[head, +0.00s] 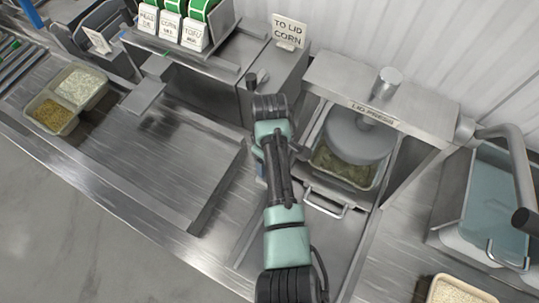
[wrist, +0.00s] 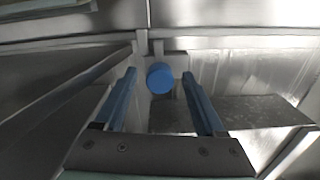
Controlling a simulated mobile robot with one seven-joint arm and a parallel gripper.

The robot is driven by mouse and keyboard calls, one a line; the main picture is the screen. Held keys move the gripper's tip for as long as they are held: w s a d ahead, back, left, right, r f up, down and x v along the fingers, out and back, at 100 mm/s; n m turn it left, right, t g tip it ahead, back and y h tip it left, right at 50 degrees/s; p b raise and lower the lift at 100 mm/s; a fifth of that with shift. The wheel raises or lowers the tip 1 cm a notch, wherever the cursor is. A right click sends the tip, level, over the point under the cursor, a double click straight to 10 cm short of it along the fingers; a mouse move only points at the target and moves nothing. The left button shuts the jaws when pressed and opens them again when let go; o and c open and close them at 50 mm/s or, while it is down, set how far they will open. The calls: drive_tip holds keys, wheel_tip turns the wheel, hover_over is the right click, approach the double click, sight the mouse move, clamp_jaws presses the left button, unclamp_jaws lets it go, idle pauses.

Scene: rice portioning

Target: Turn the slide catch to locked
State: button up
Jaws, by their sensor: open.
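A round blue knob (wrist: 160,78), which I take to be the slide catch, stands on a metal plate in the wrist view. My gripper (wrist: 158,92) is open, with one blue finger on each side of the knob. A gap shows between each finger and the knob, so it is not gripped. I cannot tell from the knob whether the catch is locked. In the head view my arm covers the knob and most of the gripper, left of the press slide with its looped handle (head: 325,205).
The lid press (head: 380,100) stands over a filled tray (head: 343,165) right of my arm. A black-knobbed lever (head: 252,80) and a "TO LID CORN" sign (head: 290,30) are behind. A two-part tray (head: 50,122) sits far left. The left metal counter (head: 150,150) is mostly clear.

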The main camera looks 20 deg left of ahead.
wheel_tip(320, 180, up, 13)
idle(0.4)
idle(0.4)
